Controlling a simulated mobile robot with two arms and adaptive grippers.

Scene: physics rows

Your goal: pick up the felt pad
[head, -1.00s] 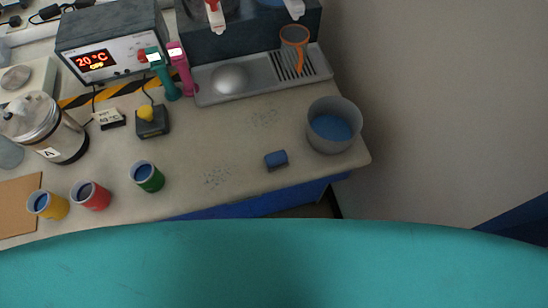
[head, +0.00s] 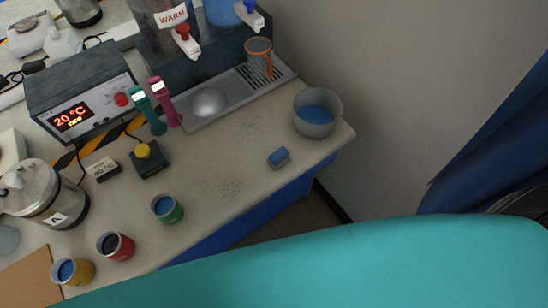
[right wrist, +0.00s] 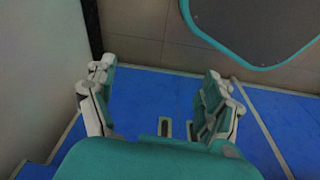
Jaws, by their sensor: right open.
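The felt pad (head: 279,158) looks like a small blue block with a paler edge. It lies on the beige bench top (head: 215,210) near the front edge, left of and nearer than the grey bucket, apart from other things. My right gripper (right wrist: 158,82) shows only in the right wrist view. Its two fingers are spread wide with nothing between them, above a blue surface. The pad is not in that view. My left gripper is in neither view.
A grey bucket (head: 318,114) with blue contents stands at the bench's right corner. Green (head: 168,209), red (head: 116,246) and yellow (head: 73,271) cups stand at the front left. A drip tray (head: 225,101) with an orange-rimmed cup (head: 259,57) lies behind. Bench around the pad is clear.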

